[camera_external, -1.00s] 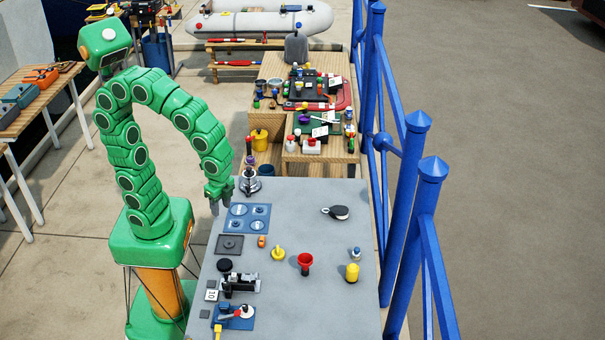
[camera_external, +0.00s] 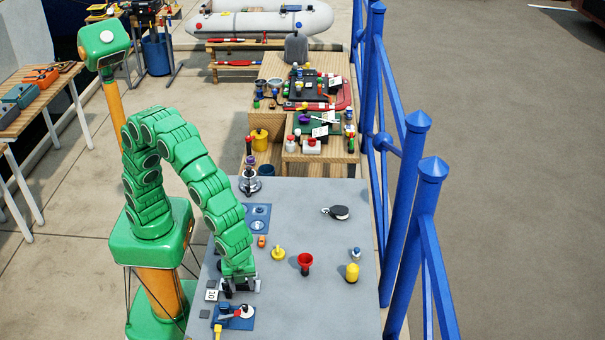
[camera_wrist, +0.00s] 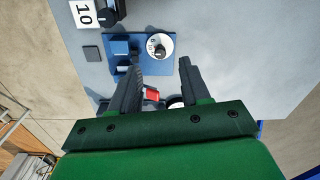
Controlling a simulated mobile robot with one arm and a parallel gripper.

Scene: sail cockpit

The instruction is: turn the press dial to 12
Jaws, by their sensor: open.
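A white round dial with dark markings (camera_wrist: 160,46) sits on a blue plate (camera_wrist: 127,42). I cannot read its setting. The dial also shows in the external view (camera_external: 247,311), at the table's front left. A black and silver device (camera_external: 228,292) stands behind that plate, partly hidden by my arm. A black knob (camera_wrist: 107,18) shows beside a "10" card (camera_wrist: 85,14). My gripper (camera_external: 240,281) is low over the black device. In the wrist view its fingers (camera_wrist: 160,68) are apart, pointing toward the dial, with nothing visibly held. Any contact is unclear.
A red piece (camera_wrist: 152,95) shows low between the fingers. A yellow knob (camera_external: 278,252), a red funnel-like piece (camera_external: 305,262) and a yellow cylinder (camera_external: 352,272) stand to the right. The table's right middle is mostly clear. Blue railings (camera_external: 415,240) run beside it.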

